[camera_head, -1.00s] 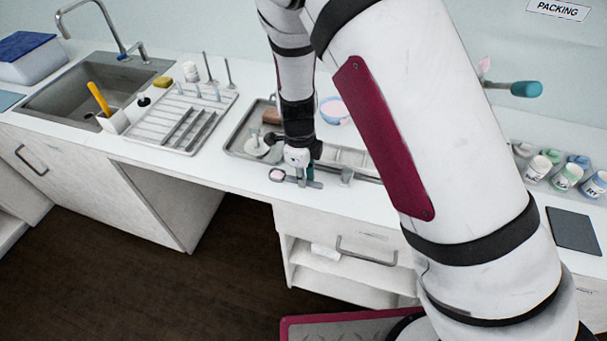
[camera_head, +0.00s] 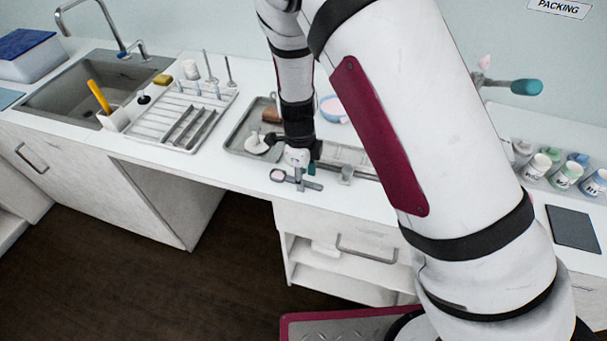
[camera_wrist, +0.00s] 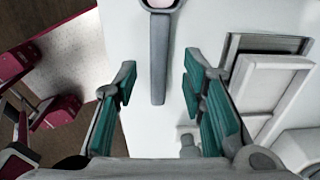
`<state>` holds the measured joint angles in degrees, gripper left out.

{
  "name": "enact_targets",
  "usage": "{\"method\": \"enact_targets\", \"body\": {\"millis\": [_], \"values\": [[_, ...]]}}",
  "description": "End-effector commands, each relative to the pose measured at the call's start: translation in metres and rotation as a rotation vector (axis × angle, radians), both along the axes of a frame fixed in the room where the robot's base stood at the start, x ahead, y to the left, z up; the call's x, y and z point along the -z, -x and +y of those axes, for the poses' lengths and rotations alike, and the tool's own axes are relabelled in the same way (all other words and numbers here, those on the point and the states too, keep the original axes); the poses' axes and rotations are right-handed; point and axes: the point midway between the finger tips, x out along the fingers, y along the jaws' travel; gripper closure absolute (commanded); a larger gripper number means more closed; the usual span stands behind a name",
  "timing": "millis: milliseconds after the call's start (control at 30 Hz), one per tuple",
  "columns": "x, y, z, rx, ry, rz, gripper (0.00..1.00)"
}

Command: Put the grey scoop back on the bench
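The grey scoop (camera_head: 288,179) lies on the white bench (camera_head: 240,176) near its front edge, with a pinkish round bowl at the left and the handle pointing right. In the wrist view the scoop (camera_wrist: 158,60) has its bowl cut by the top edge, and its straight handle runs down between my fingers. My gripper (camera_head: 304,177) is just over the handle. The wrist view shows my gripper (camera_wrist: 161,75) open, its teal pads apart on both sides of the handle with white bench showing between, touching neither side. Small gaps are hard to see in the head view.
A metal tray (camera_head: 234,146) with a white item and a brown block is behind. A drying rack (camera_head: 150,130) and sink (camera_head: 60,100) are at left. A blue-rimmed bowl (camera_head: 330,112) is behind my arm.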

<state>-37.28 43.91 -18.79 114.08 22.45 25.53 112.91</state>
Motion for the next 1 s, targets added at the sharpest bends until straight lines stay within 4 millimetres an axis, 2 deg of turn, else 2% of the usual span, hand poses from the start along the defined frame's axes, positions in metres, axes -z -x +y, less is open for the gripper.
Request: {"method": "enact_targets", "body": {"millis": [133, 233, 700, 833, 1000], "values": [[-0.003, 0.0, 0.0, 0.0, 0.0, -0.001, 0.62], [-0.012, 0.0, 0.001, -0.001, 0.0, -0.002, 0.62], [-0.099, 0.001, 0.007, -0.002, -0.002, -0.004, 0.62], [-0.113, 0.002, 0.007, 0.0, -0.001, -0.003, 0.62], [-0.12, 0.003, 0.007, 0.0, 0.0, 0.0, 0.62]]}}
